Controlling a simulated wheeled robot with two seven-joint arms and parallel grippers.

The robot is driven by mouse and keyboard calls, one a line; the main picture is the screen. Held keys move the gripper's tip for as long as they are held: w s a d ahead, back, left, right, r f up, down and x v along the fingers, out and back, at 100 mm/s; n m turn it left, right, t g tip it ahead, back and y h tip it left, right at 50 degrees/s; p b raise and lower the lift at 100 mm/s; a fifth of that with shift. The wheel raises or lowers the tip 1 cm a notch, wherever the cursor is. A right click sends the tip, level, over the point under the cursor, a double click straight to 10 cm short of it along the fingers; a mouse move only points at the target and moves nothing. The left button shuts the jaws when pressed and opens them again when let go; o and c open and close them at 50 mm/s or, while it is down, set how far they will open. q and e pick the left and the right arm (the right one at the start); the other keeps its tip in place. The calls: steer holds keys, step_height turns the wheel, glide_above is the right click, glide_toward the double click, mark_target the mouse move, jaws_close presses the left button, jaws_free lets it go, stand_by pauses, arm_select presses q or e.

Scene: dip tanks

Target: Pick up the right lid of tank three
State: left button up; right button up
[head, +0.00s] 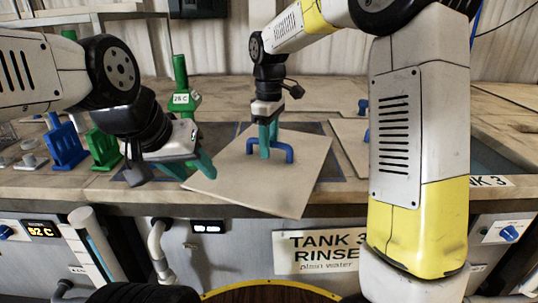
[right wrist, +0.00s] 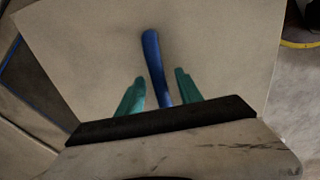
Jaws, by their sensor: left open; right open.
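A beige square lid (head: 232,182) with a blue bar handle (head: 285,150) lies askew over a dark tank opening above the TANK 3 RINSE sign (head: 320,251). Its front corner juts past the counter edge. My right gripper (head: 268,138) is open and points down at this handle. In the right wrist view the handle (right wrist: 155,65) stands between the two teal fingers (right wrist: 157,92), with gaps on both sides. My left gripper (head: 190,168) is open and empty by the lid's left corner. Another lid (head: 350,140) lies to the right, partly hidden by my right arm.
Blue (head: 65,145) and green (head: 103,147) handled pieces stand at the left. A tank label (head: 490,181) shows at the right. My right arm blocks much of the right side.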

steer(key=shift+c, duration=0.2)
jaws_close()
steer(key=shift+r, duration=0.1)
stand_by(1.0)
